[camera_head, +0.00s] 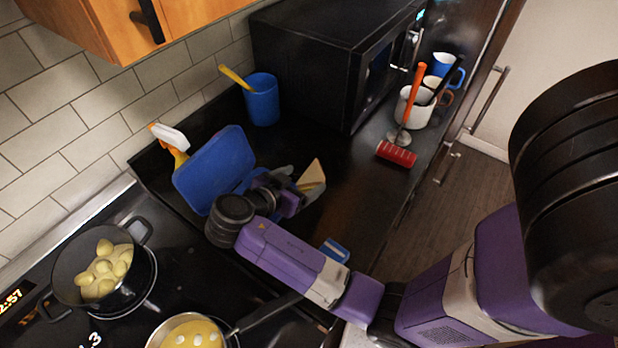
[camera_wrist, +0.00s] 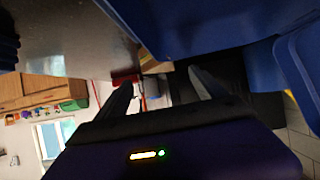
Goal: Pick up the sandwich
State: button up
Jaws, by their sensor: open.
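The sandwich (camera_head: 313,174) is a pale tan wedge standing on the dark counter, right of an open blue lunchbox (camera_head: 214,168). My gripper (camera_head: 303,184) is low beside the lunchbox, its fingers pointing toward the sandwich and partly covering its lower part. In the wrist view my gripper (camera_wrist: 160,79) is open, its two dark fingers apart. A small tan patch of the sandwich (camera_wrist: 155,65) shows beyond and between the fingertips. Blue lunchbox walls (camera_wrist: 215,22) fill the upper part of that view. I cannot tell whether a finger touches the sandwich.
A black microwave (camera_head: 330,60) stands behind, with a blue cup (camera_head: 262,100) at its left. A red-capped tool (camera_head: 396,154) and a white pot (camera_head: 413,108) are at the right. A pot of potatoes (camera_head: 95,265) and a pan (camera_head: 188,333) sit front left. A spray bottle (camera_head: 170,138) is by the wall.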

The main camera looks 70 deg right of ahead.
aim_at(314, 176)
jog(key=x, duration=0.3)
jog(key=shift+s+d+f+b, duration=0.2)
jog(key=shift+s+f+b, duration=0.05)
jog(key=shift+f+b, duration=0.15)
jog(key=shift+s+d+f, duration=0.1)
jog(key=shift+d+f, duration=0.05)
jog(key=shift+d, duration=0.35)
jog(key=c, duration=0.8)
